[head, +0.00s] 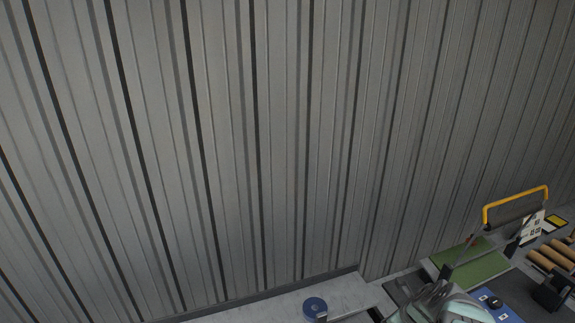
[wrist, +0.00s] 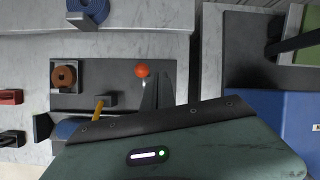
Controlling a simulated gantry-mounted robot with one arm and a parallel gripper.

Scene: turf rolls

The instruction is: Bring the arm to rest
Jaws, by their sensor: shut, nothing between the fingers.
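My gripper (wrist: 157,85) shows in the wrist view as two narrow grey fingers close together above the dark green wrist housing. It is shut, with nothing held. It hangs over a dark plate on the grey bench, with a red ball knob (wrist: 142,71) just left of the fingertips. I cannot tell whether the fingers touch anything. In the head view, pale green parts of my arm show at the bottom right edge; the fingers cannot be made out there.
A blue tape roll (head: 315,307) lies on the bench. A green mat (head: 475,258), a yellow-handled frame (head: 515,198), tan rolls (head: 555,256) and a black box (head: 553,289) crowd the right. A brown roll (wrist: 65,76) sits left of my gripper. A ribbed metal wall (head: 270,140) stands behind.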

